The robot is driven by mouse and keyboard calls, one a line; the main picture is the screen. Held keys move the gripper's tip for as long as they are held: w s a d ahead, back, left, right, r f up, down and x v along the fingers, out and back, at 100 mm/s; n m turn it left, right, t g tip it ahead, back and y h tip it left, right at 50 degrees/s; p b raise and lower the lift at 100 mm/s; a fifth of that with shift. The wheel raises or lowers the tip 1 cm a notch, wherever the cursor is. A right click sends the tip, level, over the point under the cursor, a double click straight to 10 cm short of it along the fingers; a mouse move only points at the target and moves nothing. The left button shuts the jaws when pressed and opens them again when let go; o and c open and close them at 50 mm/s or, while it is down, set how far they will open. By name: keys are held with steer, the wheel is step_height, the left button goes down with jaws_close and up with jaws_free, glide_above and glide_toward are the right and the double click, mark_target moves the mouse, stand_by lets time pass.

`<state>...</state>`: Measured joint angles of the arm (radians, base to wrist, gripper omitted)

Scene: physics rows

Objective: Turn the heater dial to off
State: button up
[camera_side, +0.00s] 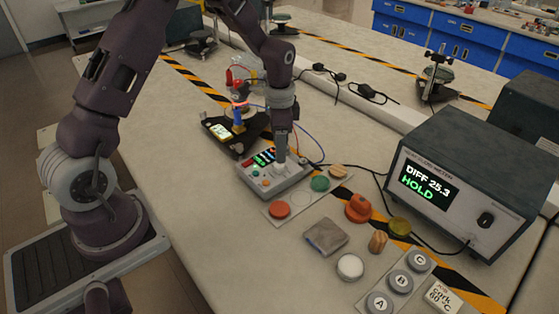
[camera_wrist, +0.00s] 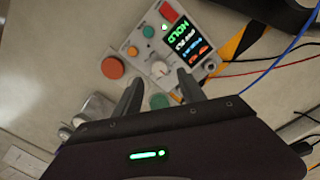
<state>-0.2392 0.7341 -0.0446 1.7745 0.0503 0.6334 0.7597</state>
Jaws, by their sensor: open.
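The grey control box (camera_side: 268,184) stands on the bench and also shows in the wrist view (camera_wrist: 150,35). It carries a dark display with green, blue and orange text, small buttons and a pale round dial (camera_wrist: 161,69). I cannot tell which mark the dial points at. My gripper (camera_side: 281,158) points down over the box's right part. In the wrist view my gripper (camera_wrist: 160,80) is open, with one finger on each side of the dial; no clear contact shows. In the side view the dial is mostly hidden by the fingers.
An orange disc (camera_side: 279,210) and a green disc (camera_side: 320,184) lie by the box. A grey meter (camera_side: 470,170) reading "DIFF 25.3 HOLD" stands at right. Loose caps and blocks are in front.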

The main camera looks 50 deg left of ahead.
mark_target(279, 168)
step_height(279, 168, down, 5)
steer(key=shift+f, duration=0.15)
steer(key=shift+c, duration=0.2)
jaws_close()
